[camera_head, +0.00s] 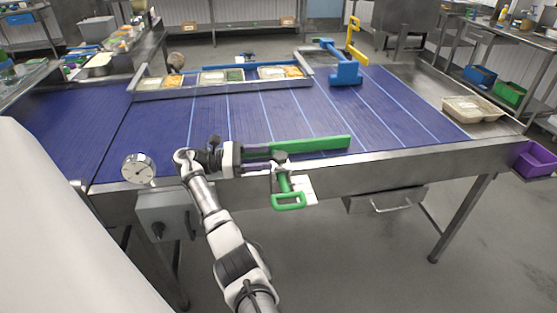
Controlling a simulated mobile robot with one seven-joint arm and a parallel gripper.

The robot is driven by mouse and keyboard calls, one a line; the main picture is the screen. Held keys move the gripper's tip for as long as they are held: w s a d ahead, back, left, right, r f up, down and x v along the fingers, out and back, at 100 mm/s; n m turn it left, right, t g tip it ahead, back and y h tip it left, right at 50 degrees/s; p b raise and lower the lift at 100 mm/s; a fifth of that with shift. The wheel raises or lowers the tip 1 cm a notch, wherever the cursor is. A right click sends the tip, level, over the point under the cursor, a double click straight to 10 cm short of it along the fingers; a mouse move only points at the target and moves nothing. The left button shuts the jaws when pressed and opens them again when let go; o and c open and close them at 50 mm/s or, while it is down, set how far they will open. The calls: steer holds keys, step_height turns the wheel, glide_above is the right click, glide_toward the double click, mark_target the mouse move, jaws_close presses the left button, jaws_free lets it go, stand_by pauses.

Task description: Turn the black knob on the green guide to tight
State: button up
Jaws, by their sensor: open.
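The green guide (315,143) lies along the near edge of the blue conveyor belt. Its green bracket and loop handle (289,201) hang down over the front rail. The black knob (279,157) sits on top of the bracket, just in front of the guide bar. My gripper (262,159) comes in from the left, lying level and pointing right toward the knob. It is open, with its fingertips close to the knob's left side. Whether they touch the knob or reach around it is too small to tell. My gripper hides the guide's left end.
The steel front rail (390,157) runs below my gripper. Filled trays (222,76) line the far side. A blue guide (345,73) stands at the back. The middle belt is clear.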

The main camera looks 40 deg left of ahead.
steer(key=b+v, duration=0.1)
steer(key=v, duration=0.3)
steer(key=shift+s+a, duration=0.25)
steer(key=shift+s, duration=0.05)
stand_by(0.4)
